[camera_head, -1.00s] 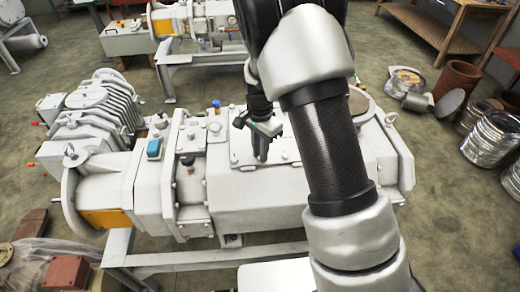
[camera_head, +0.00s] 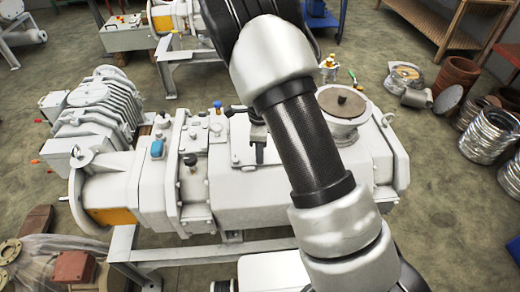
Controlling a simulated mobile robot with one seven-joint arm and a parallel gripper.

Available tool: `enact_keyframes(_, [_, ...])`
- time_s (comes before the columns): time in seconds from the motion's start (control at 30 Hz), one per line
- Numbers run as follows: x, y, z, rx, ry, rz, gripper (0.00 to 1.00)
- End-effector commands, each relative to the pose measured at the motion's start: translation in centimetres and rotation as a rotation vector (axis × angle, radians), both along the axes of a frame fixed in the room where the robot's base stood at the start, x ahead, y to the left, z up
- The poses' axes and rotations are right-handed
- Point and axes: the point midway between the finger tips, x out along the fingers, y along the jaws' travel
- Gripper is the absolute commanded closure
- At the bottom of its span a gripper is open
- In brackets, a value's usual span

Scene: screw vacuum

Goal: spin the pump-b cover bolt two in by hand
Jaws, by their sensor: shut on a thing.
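The pale grey vacuum pump (camera_head: 250,205) lies across the middle of the view on its frame. Its flat cover plate (camera_head: 240,150) is on top, with small bolt heads along its edge. My gripper (camera_head: 259,153) is over this plate, with dark fingers pointing down and their tips at or close to its surface. My arm hides much of the gripper's right side. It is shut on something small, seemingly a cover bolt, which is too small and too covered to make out. I cannot tell how deep that bolt sits.
A round port with a brown lid (camera_head: 342,102) stands right of my arm. A finned unit (camera_head: 95,115) is further left.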

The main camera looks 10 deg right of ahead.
Motion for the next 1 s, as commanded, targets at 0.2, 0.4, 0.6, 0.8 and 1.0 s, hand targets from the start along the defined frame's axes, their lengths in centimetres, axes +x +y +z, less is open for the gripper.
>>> enact_keyframes(0.2, [0.46, 0.12, 0.52, 0.002, -0.013, -0.082, 1.0])
enact_keyframes(0.4, [0.48, 0.1, 0.46, 0.002, -0.013, -0.114, 1.0])
enact_keyframes(0.6, [0.5, 0.1, 0.43, 0.003, -0.013, -0.119, 1.0])
enact_keyframes(0.8, [0.5, 0.1, 0.44, 0.003, -0.013, -0.118, 1.0])
enact_keyframes(1.0, [0.31, 0.06, 0.28, 0.002, -0.009, -0.118, 0.65])
